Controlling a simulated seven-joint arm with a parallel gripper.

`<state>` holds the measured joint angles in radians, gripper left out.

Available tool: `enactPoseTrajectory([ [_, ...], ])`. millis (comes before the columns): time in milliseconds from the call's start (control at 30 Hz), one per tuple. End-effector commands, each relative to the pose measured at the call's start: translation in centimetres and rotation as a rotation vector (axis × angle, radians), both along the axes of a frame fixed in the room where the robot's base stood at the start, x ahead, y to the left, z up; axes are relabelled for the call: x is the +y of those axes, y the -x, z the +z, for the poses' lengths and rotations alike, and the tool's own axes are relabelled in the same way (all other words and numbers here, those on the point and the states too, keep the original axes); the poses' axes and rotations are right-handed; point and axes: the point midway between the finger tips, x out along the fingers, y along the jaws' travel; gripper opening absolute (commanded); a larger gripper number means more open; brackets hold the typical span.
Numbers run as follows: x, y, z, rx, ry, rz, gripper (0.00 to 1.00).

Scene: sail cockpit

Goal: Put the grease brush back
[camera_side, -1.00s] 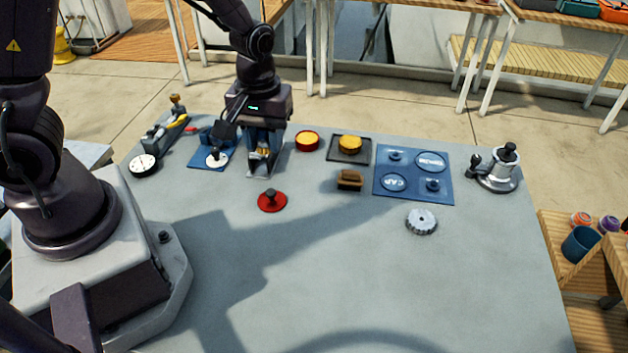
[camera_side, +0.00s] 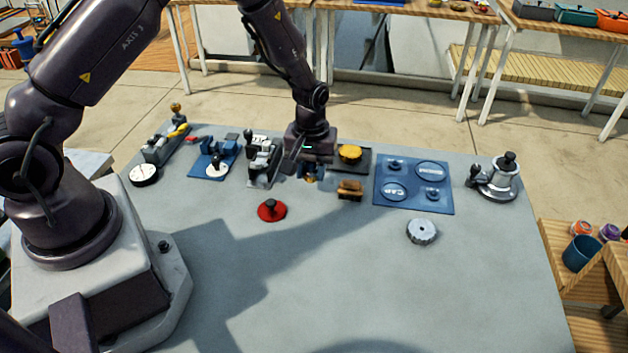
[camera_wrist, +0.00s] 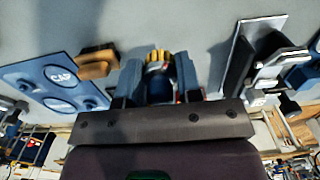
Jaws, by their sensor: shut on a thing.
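My gripper (camera_side: 313,172) is low over the table's back middle, between the grey-black stand and the wooden block. It is shut on the grease brush, whose yellow bristle end (camera_wrist: 159,58) shows between the fingers in the wrist view (camera_wrist: 158,80). The brush's dark blue body is partly hidden by the fingers. In the side view the brush is mostly hidden, and I cannot tell whether it touches anything below.
The grey-black stand (camera_side: 262,165) is left of my gripper. A wooden block (camera_side: 349,190) and a black tray (camera_side: 365,164) with a yellow round pad (camera_side: 350,153) are close on the right. A blue mat (camera_side: 414,172) lies farther right.

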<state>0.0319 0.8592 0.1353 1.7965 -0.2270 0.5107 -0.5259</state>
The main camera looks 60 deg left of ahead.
Motion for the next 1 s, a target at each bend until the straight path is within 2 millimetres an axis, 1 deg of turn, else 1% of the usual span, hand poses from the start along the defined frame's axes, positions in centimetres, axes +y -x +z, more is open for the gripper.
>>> enactPoseTrajectory([
  [167,0.1,-0.9,-1.4,0.002,0.001,0.001,0.1],
  [300,0.1,-0.8,-3.4,0.002,-0.001,0.002,0.1],
  [367,0.1,-0.8,-3.9,0.001,-0.001,0.001,0.1],
  [767,0.1,-0.8,-4.3,0.0,0.0,0.001,0.1],
  [800,0.1,-0.8,-4.3,0.0,0.0,0.001,0.39],
  [867,0.1,-0.8,-4.3,0.0,0.0,0.001,0.53],
  [900,0.1,-0.8,-4.3,0.0,0.0,0.001,0.58],
  [1000,0.1,-0.8,-4.3,0.0,0.0,0.001,0.58],
])
